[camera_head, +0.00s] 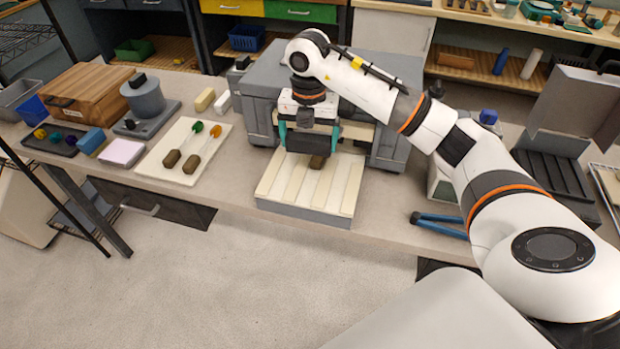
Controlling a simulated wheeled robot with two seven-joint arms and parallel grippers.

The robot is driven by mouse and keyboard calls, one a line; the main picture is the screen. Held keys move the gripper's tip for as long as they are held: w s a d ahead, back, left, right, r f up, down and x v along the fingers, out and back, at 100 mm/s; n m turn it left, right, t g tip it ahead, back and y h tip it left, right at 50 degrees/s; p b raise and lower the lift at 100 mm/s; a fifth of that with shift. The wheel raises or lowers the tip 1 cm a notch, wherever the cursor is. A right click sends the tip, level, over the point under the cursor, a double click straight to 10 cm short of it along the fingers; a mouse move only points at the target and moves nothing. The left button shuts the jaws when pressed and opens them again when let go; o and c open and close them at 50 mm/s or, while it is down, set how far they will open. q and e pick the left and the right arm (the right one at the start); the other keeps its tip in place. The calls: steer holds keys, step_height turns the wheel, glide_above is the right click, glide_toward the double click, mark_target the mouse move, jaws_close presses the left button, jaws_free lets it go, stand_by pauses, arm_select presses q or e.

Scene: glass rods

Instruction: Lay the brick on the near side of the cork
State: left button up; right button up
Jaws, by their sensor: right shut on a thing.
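My right gripper (308,139) reaches down in front of the grey box-like unit (262,95). Its teal fingers stand on either side of a wide dark block, seemingly the brick (308,143), and it is shut on it. A small brown piece, likely the cork (318,162), shows just below the block, partly hidden by it. It is over the far part of the slatted cream board (305,190). I cannot tell whether the block touches the cork or the board. My left gripper is not in view.
Left of the unit, a cream board (150,165) holds two rods with brown ends and green and orange tips. Pale blocks (204,100) lie behind it. Blue-handled tongs (440,222) lie at the right front edge. The near part of the slatted board is clear.

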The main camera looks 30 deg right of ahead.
steer(key=shift+d+f+m, duration=0.1)
steer(key=shift+d+m, duration=0.1)
steer(key=shift+m, duration=0.2)
step_height(320, 180, down, 10)
steer(key=p, duration=0.2)
steer(key=shift+r+p, duration=0.2)
steer(key=shift+p, duration=0.15)
steer(key=shift+f, duration=0.1)
steer(key=shift+f+b, duration=0.4)
steer(key=shift+f, duration=0.05)
steer(key=o, duration=0.8)
steer(key=shift+r, duration=0.25)
step_height(320, 180, up, 12)
steer(key=shift+r+b, duration=0.2)
steer(key=shift+b, duration=1.05)
